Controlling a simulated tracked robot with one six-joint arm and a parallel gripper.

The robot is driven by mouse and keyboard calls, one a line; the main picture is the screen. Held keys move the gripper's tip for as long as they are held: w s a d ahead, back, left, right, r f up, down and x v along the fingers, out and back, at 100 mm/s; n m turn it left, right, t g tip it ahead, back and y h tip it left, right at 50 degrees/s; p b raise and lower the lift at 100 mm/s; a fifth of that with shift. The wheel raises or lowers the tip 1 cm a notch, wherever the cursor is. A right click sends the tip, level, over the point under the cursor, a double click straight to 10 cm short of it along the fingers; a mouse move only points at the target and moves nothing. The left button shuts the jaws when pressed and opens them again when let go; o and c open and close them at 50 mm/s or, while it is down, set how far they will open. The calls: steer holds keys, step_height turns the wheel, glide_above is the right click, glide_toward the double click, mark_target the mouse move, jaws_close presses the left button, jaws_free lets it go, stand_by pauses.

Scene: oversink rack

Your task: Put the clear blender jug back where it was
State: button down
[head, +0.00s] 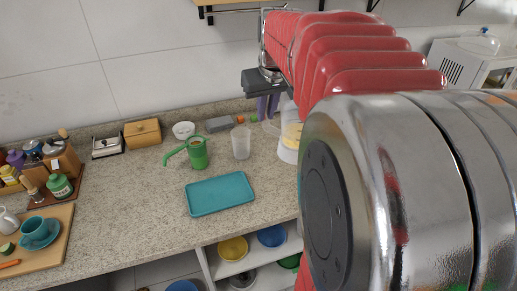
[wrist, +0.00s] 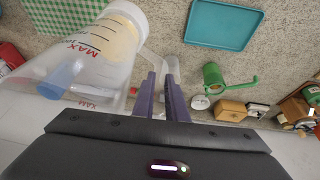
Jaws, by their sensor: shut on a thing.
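The clear blender jug (wrist: 95,55) fills the upper left of the wrist view, with red MAX lettering and dark measuring marks. A yellowish patch shows through it. In the head view the jug (head: 287,152) is partly hidden behind my arm, right of the clear tumbler. My gripper (wrist: 162,82) has purple fingers closed on the jug's handle (wrist: 152,58). In the head view its fingers (head: 267,106) are partly visible under my dark wrist. I cannot tell whether the jug touches the counter.
A clear tumbler (head: 241,143) stands close left of the jug. A green can (head: 198,153), teal tray (head: 220,193), white bowl (head: 183,130) and wooden box (head: 142,133) share the counter. A green checked cloth (wrist: 62,14) lies beyond the jug. Bare counter (head: 135,210) lies left of the tray.

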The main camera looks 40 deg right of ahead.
steer(key=shift+f, duration=3.1)
steer(key=shift+f, duration=1.95)
steer(key=c, duration=1.8)
jaws_free()
steer(key=shift+s, duration=0.1)
steer(key=shift+o, duration=0.2)
steer(key=v, duration=1.2)
steer(key=shift+a, duration=0.1)
